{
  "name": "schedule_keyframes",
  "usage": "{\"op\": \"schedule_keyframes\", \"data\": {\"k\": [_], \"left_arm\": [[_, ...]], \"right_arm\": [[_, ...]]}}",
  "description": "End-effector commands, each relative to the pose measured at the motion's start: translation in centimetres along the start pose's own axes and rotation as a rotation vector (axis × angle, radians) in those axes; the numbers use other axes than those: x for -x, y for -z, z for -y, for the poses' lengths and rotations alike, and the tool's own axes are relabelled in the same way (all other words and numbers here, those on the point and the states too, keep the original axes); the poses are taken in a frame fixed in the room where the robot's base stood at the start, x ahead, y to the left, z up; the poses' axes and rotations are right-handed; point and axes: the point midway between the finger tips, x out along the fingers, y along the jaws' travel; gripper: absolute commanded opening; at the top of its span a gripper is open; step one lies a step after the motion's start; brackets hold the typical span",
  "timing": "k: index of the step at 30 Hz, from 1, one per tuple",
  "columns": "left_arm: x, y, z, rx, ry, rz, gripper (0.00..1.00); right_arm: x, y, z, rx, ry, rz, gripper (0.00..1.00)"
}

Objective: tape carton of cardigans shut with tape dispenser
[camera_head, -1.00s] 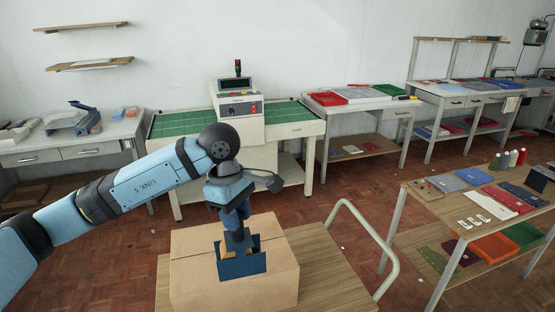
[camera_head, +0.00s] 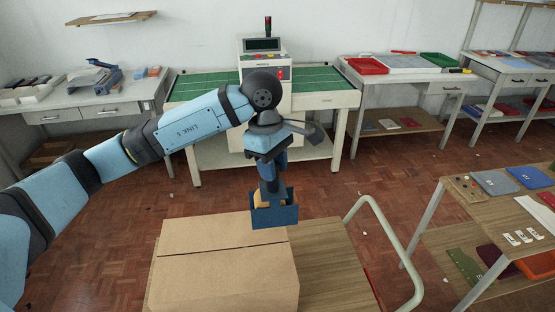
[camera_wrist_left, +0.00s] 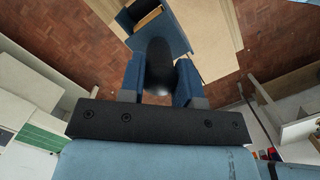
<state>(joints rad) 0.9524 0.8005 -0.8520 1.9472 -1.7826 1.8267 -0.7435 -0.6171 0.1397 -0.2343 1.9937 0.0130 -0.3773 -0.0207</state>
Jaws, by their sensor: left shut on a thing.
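The brown carton (camera_head: 225,280) sits with its top flaps closed, and a dark line runs across its top. No tape shows on that top. My left gripper (camera_head: 268,182) is shut on the blue tape dispenser (camera_head: 287,216), which has a tan roll and hangs at the carton's far right corner. I cannot tell whether it touches the carton. In the left wrist view, my left gripper (camera_wrist_left: 160,80) has its blue fingers on the dispenser's dark handle, with the dispenser (camera_wrist_left: 172,34) beyond and the carton (camera_wrist_left: 208,25) behind it. My right gripper is out of view.
The carton stands on a wooden-topped cart (camera_head: 330,275) with a pale curved rail (camera_head: 385,230) at right. A green-topped machine table (camera_head: 325,97) stands behind. A shelved bench (camera_head: 455,215) with folded cloths is at right. Cart top right of the carton is clear.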

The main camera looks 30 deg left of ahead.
Motion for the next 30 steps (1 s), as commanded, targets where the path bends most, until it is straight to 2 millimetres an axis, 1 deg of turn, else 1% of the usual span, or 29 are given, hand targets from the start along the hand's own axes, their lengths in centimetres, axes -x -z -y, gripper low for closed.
{"op": "schedule_keyframes", "data": {"k": [5, 15, 18, 22, 30], "left_arm": [[-1.4, 0.2, 0.0, 0.000, 0.001, 0.001, 0.12], [-5.3, 0.8, 0.0, 0.000, 0.001, 0.001, 0.12], [-6.1, 0.9, 0.0, 0.000, 0.000, 0.000, 0.12], [-6.6, 1.0, 0.0, 0.000, 0.000, 0.000, 0.12], [-6.6, 1.0, 0.0, -0.001, -0.001, 0.000, 0.12]], "right_arm": [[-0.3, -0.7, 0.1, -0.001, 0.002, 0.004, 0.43], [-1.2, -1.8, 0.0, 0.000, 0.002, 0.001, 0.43], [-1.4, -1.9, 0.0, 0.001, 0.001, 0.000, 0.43], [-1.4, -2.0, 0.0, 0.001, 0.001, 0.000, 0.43], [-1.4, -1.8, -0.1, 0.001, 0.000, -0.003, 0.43]]}}
